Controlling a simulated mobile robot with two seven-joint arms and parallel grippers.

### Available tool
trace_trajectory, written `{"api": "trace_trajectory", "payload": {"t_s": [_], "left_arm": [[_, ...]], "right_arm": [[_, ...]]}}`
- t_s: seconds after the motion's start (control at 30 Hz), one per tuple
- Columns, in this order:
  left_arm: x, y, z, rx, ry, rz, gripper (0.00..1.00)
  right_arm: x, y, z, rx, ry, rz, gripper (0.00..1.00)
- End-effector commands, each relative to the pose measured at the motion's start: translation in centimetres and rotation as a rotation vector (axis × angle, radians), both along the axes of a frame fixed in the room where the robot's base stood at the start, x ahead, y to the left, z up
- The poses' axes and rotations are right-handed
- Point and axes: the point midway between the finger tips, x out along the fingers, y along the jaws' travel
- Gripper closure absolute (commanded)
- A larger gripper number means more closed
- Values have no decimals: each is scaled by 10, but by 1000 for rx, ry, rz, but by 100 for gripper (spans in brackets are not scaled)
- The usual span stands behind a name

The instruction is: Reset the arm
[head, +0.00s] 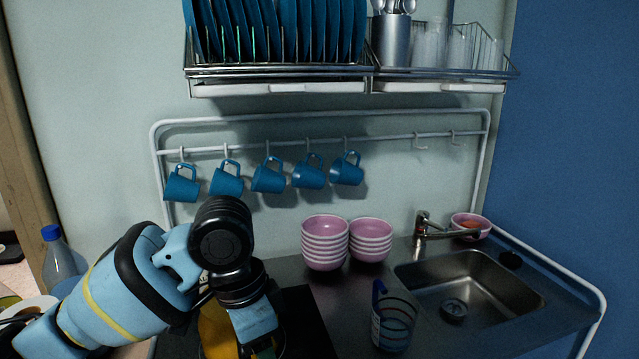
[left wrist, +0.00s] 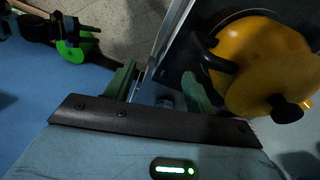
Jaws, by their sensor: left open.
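My left arm comes in from the left in the head view, with its wrist bent down over the counter. My left gripper (left wrist: 160,78) is open in the left wrist view, with its two green fingers apart and nothing between them. In the head view only the blue gripper body (head: 254,320) shows, and the fingertips are hidden. A yellow pot (left wrist: 255,45) with a lid and black knob is beside the fingers, to their right in the left wrist view. In the head view the pot (head: 213,330) is partly hidden behind my arm. My right gripper is not in view.
Stacked pink bowls (head: 324,245) stand right of my arm. A clear striped cup (head: 396,325) stands near the sink (head: 475,285). Blue mugs (head: 268,178) hang on a rail below the dish rack (head: 280,72). A bottle (head: 58,262) stands at left.

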Motion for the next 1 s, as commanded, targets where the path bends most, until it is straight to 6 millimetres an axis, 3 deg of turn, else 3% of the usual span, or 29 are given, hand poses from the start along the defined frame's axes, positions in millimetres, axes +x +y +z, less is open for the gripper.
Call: {"api": "trace_trajectory", "payload": {"t_s": [0.03, 0.2, 0.53, 0.77, 1.0], "left_arm": [[-6, -6, -17, -29, 10, -4, 46], [-19, -21, -60, -128, 4, 16, 46], [-50, -33, -130, -298, -10, 152, 46], [-77, -20, -176, -360, -23, 318, 46], [-114, 14, -222, -340, -41, 527, 46]], "right_arm": [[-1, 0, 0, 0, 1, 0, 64], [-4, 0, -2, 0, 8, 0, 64], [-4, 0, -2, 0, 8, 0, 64], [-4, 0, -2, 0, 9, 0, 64], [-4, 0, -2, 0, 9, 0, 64]]}}
